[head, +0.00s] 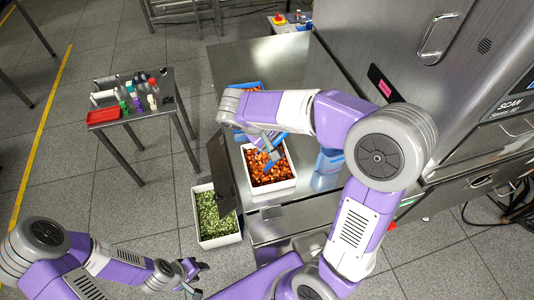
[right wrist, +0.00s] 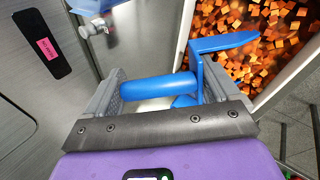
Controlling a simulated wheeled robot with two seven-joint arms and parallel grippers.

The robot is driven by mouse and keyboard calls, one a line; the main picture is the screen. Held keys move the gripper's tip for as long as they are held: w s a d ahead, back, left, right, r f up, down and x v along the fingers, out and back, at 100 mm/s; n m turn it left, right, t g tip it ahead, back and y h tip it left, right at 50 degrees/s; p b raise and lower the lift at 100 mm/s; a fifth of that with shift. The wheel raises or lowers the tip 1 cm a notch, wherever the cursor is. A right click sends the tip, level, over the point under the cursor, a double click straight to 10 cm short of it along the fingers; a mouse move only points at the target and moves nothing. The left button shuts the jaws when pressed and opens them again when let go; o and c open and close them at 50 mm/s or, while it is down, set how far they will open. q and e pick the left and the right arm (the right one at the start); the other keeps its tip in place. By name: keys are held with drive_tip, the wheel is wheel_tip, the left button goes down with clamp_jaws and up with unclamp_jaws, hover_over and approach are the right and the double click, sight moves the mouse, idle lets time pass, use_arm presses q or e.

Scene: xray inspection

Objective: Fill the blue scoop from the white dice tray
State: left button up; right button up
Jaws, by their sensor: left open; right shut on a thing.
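The white dice tray (head: 282,186), full of orange and brown dice, stands on the metal table in the head view. It also shows at the upper right of the right wrist view (right wrist: 278,80). My right gripper (right wrist: 160,88) is shut on the handle of the blue scoop (right wrist: 225,43). The scoop is over the tray in the head view (head: 273,160), partly hidden by my right arm. I cannot tell whether it touches the dice or holds any. My left gripper (head: 192,275) is open and empty at the lower left, away from the table.
A tray of green pieces (head: 216,228) stands lower, left of the table. A dark upright panel (head: 222,172) is beside the dice tray. A blue container (head: 328,165) is to its right. A small side table (head: 150,118) holds a red tray (head: 103,115) and bottles. The scanner cabinet stands right.

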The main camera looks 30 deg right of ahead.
drive_tip(key=shift+a, duration=0.65)
idle(1.6)
idle(0.4)
drive_tip(key=shift+r+y+p, duration=0.3)
drive_tip(key=shift+r+p, duration=0.35)
wheel_tip(320, 180, up, 3)
drive_tip(key=y+p, duration=0.3)
drive_tip(key=p, duration=0.2)
drive_tip(key=shift+r, duration=0.15)
drive_tip(key=d+r+y+p, duration=0.1)
drive_tip(key=p, duration=0.1)
drive_tip(key=d+r+y+p, duration=0.1)
drive_tip(key=p, duration=0.1)
drive_tip(key=shift+d+r+p, duration=0.2)
drive_tip(key=shift+r+p, duration=0.1)
drive_tip(key=shift+r, duration=0.1)
drive_tip(key=shift+d+r+y+p, duration=0.25)
drive_tip(key=shift+d+y+p, duration=0.1)
drive_tip(key=shift+y+p, duration=0.25)
